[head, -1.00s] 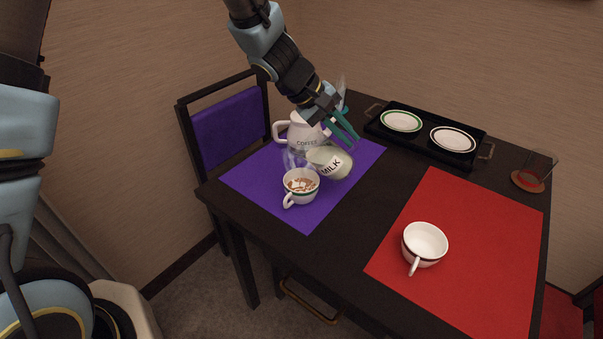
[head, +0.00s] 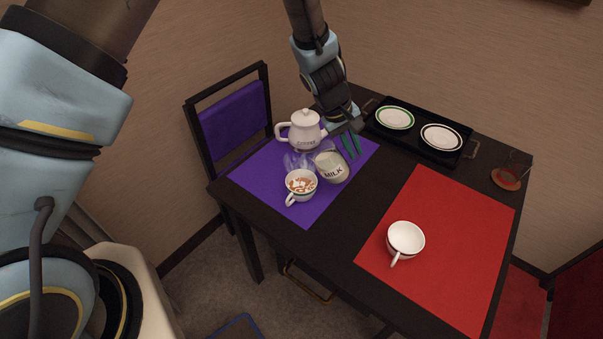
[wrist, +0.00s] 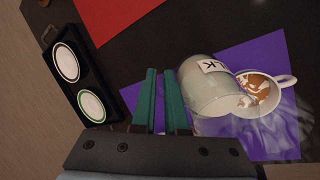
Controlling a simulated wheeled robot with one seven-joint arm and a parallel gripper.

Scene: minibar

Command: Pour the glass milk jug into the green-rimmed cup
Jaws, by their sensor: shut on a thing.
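The glass milk jug (head: 333,168), marked MILK, is tilted left with its mouth side toward the green-rimmed cup (head: 300,186). The cup stands upright on the purple mat and holds brown and white contents. My gripper (head: 351,146) is to the right of the jug, its green fingers shut on the jug; the handle is hard to make out. In the wrist view my gripper (wrist: 163,98) is left of the jug (wrist: 212,95), which partly covers the cup (wrist: 262,92). I cannot tell whether milk is flowing.
A white coffee pot (head: 303,132) stands close behind the jug. A clear glass item (head: 296,162) lies near the cup. A black tray (head: 417,141) with two plates is at the back right. A second white cup (head: 405,240) stands on the red mat (head: 445,235).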

